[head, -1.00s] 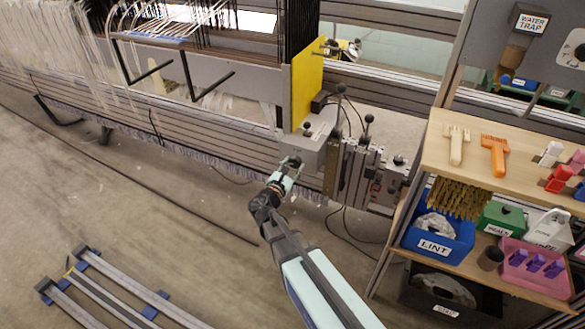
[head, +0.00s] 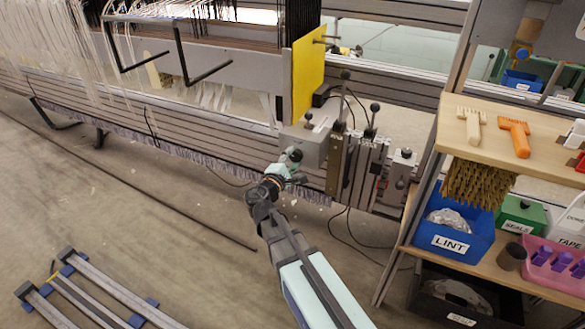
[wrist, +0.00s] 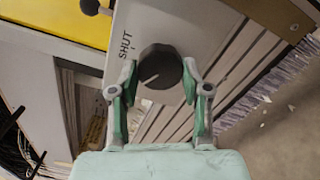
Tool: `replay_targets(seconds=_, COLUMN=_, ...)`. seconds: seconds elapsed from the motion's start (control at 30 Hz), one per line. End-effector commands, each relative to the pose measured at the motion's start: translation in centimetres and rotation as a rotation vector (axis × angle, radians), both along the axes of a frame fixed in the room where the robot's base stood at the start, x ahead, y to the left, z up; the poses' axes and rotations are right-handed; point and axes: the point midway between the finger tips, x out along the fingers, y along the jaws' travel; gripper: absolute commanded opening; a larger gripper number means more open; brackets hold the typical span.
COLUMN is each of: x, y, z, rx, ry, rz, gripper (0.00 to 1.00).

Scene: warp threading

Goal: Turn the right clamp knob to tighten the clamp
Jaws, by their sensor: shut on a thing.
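The clamp knob (wrist: 160,66) is round and black with a white pointer line. It sits on a grey box (wrist: 128,22) marked SHUT, and the line points to the lower left in the wrist view, away from that word. My gripper (wrist: 160,82) is shut on the knob, with one green-padded finger on each side. In the head view, my gripper (head: 284,170) reaches the front of the grey box (head: 305,146) at the right end of the loom. The knob (head: 293,155) is partly hidden there by the fingers.
A yellow plate (head: 308,72) stands above the box. Several levers with black ball tops, one of them here (head: 375,107), rise just right of it. A shelf with a blue LINT bin (head: 450,225) stands farther right. The floor at left is open around metal rails (head: 100,290).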

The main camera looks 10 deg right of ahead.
Motion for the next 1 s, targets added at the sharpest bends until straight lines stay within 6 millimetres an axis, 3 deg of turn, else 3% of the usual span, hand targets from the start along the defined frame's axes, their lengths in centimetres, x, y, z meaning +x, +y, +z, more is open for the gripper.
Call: replay_targets(seconds=1.0, x=0.14, y=-0.06, z=0.39, rx=0.693, ry=-0.516, rz=0.000, gripper=0.13)
